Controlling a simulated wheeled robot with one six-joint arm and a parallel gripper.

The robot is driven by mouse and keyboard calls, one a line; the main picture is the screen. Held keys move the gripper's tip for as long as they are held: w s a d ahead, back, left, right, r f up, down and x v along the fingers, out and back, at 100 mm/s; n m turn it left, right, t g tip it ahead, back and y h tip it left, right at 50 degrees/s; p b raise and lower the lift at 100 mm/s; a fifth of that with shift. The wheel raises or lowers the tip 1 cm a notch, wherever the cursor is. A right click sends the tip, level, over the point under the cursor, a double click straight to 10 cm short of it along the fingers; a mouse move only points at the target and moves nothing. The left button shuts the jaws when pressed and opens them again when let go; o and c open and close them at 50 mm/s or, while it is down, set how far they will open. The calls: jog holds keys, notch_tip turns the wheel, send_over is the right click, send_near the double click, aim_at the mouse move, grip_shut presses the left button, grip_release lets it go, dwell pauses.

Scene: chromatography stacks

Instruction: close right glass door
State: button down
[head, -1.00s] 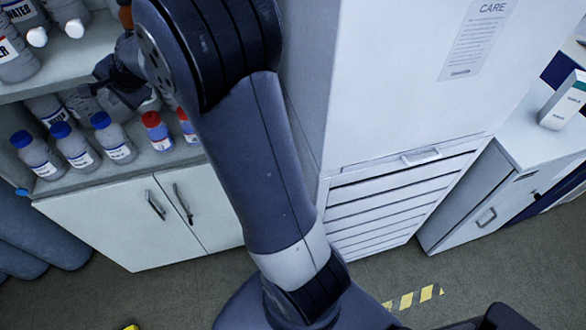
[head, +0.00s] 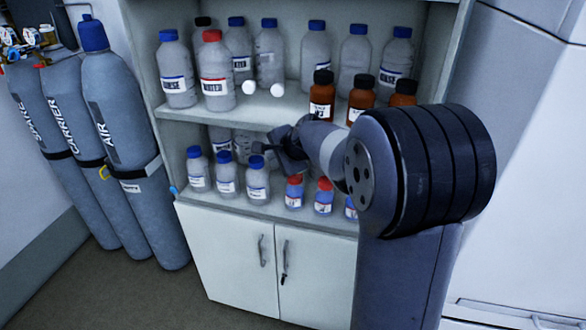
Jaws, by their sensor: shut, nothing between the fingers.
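Two white round knobs, a left one (head: 249,87) and a right one (head: 277,90), show side by side in front of the bottles on the middle shelf of the cabinet. They look like the handles of clear glass doors. The panes themselves can hardly be made out, so I cannot tell how far the right glass door stands open. My gripper (head: 268,150) is shut and empty, a little below the knobs, at the height of the lower shelf. It appears apart from both knobs. My arm hides the right part of the cabinet.
Clear bottles (head: 176,75) and brown bottles (head: 322,96) fill the middle shelf. Blue-capped (head: 227,176) and red-capped bottles (head: 295,192) stand on the lower shelf near my gripper. White cupboard doors (head: 235,255) lie below. Grey gas cylinders (head: 115,115) stand left; a tall white unit (head: 535,180) stands right.

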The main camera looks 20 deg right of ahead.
jog(key=s+a+r, duration=0.3)
jog(key=s+r, duration=0.2)
jog(key=r, duration=0.1)
jog(key=shift+s+r, duration=0.2)
jog(key=shift+s, duration=0.1)
jog(key=shift+a, duration=0.1)
